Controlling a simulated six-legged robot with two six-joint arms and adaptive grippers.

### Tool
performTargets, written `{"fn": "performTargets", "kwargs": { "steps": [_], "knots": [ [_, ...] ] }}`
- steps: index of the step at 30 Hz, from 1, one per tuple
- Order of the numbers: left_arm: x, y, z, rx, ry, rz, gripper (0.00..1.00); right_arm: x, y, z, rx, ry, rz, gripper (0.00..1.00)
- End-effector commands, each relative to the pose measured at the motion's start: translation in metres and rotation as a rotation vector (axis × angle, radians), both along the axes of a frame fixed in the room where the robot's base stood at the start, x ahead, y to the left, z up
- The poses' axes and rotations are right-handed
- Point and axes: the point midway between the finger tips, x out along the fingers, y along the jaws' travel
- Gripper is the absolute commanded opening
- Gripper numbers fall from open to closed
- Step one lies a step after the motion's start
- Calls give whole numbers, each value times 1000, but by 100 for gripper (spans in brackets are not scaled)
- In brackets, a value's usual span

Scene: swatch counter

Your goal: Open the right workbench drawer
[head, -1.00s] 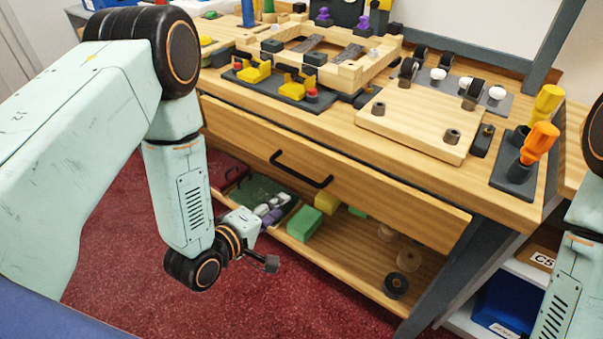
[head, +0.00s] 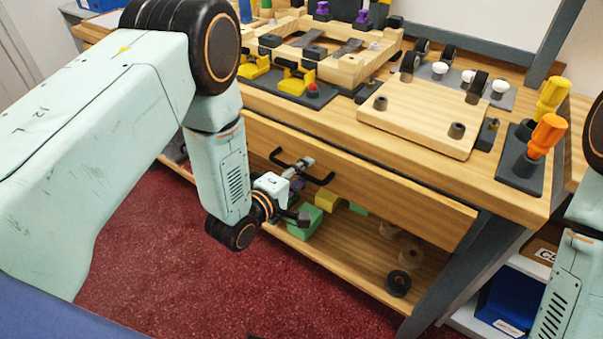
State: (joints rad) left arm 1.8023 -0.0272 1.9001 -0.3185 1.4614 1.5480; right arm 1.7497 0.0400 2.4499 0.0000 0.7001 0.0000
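The workbench drawer (head: 400,200) is a wide wooden front under the bench top, and it looks shut. Its black bar handle (head: 325,181) is partly hidden behind my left gripper. My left gripper (head: 303,191) is in front of the handle. Its two fingers are spread, one up near the handle and one lower, with nothing seen between them. I cannot tell whether a finger touches the handle. Part of my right arm shows at the right edge, but its gripper is out of view.
A lower shelf (head: 350,265) holds a green block (head: 305,222) and dark rings. A slanted grey leg (head: 468,275) stands at right. The red floor in front is clear.

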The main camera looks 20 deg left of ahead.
Motion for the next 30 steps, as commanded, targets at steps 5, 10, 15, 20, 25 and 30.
{"fn": "performTargets", "kwargs": {
  "steps": [5,10,15,20,25,30],
  "knots": [
    [1,1,0,0,0,1,31,0,0,0,0,0,0,40],
    [1,2,0,1,0,1,16,0,0,0,0,0,0,40],
    [1,2,0,1,1,1,2,0,0,0,0,0,0,40],
    [1,2,0,0,0,1,0,0,0,0,0,0,0,40],
    [1,3,0,1,0,3,0,0,0,0,0,0,0,40],
    [1,3,0,1,0,3,0,0,0,0,0,0,0,40]
  ]
}}
